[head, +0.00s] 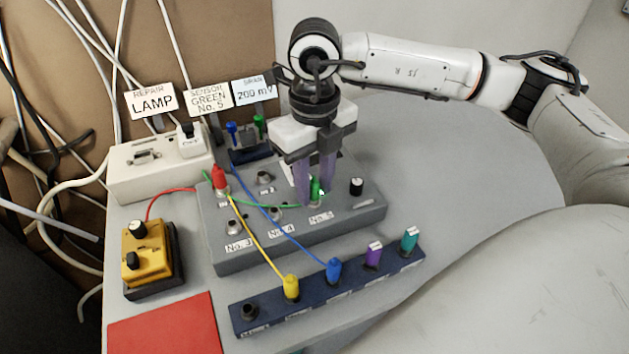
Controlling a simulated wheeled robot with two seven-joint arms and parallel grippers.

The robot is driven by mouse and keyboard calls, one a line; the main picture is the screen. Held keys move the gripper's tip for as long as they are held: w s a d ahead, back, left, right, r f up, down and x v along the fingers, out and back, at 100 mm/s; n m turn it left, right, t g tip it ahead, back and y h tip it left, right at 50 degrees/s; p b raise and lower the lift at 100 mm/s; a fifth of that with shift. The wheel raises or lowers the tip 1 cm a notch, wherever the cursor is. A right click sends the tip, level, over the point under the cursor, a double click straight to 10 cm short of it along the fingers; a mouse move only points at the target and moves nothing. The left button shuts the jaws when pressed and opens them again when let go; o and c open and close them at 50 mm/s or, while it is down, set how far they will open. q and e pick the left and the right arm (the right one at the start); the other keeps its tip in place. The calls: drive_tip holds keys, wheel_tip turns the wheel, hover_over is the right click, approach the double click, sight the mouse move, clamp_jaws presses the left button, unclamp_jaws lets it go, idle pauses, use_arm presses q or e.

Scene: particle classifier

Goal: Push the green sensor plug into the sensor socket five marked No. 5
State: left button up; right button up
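The green sensor plug (316,188) stands about upright at the front right of the grey console (240,262), right above the label No. 5 (320,218). My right gripper (316,192) points down, with its two purple-tinted fingers closed on both sides of the plug. The plug's lower end is at the socket five; the socket is hidden, and I cannot tell how deep the plug sits. A green wire (265,205) runs left from there. My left gripper is not in view.
A red plug (220,178) stands at the console's left. A blue rack (320,293) in front holds yellow, blue, purple and teal plugs. A yellow box (150,250), a red mat (165,328) and a white power strip (150,175) lie left. The table right is clear.

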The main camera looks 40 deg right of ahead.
sight(315, 183)
drive_tip(key=shift+o, duration=0.7)
